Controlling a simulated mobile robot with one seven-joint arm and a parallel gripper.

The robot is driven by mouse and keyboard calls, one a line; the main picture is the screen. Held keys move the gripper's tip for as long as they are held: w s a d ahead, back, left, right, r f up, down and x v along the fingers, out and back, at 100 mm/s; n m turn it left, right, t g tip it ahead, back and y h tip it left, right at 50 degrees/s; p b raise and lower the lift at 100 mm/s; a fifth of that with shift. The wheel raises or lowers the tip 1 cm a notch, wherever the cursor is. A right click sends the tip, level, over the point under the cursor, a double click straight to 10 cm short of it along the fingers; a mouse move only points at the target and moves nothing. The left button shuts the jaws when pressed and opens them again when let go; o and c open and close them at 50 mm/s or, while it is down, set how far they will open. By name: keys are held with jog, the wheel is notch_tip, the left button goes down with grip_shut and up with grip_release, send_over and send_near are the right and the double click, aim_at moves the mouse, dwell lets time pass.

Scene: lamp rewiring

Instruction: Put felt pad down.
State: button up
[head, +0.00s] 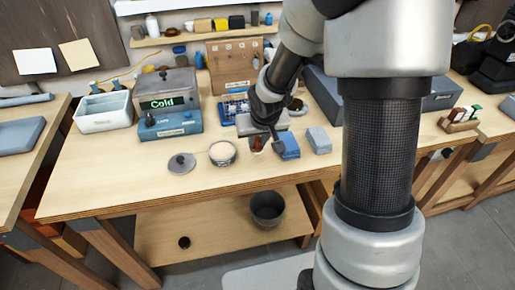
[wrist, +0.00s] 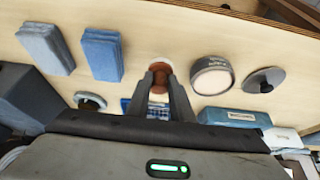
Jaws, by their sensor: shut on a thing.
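My gripper (wrist: 170,88) is shut on a small reddish-brown piece, likely the felt pad (wrist: 160,70), which shows between the fingertips in the wrist view. A pale round edge shows just beyond it. In the head view the brown piece (head: 258,144) is low over the wooden workbench, between an open tin and a blue block. My gripper (head: 274,136) comes down on it from above. I cannot tell whether the piece touches the bench top.
The open tin (head: 222,153) with pale contents and a dark lid (head: 181,163) are left of my gripper. A "Cold" box (head: 165,96) stands behind left. The bench's front strip (head: 120,195) is clear.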

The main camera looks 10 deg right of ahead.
jog(key=shift+f, duration=1.3)
jog(key=shift+f+b, duration=0.2)
jog(key=shift+b, duration=0.2)
jog(key=o, duration=1)
jog(key=shift+r+p, duration=0.35)
jog(key=shift+r, duration=0.2)
jog(key=shift+p+v, duration=1.85)
jog(key=shift+v, duration=3.85)
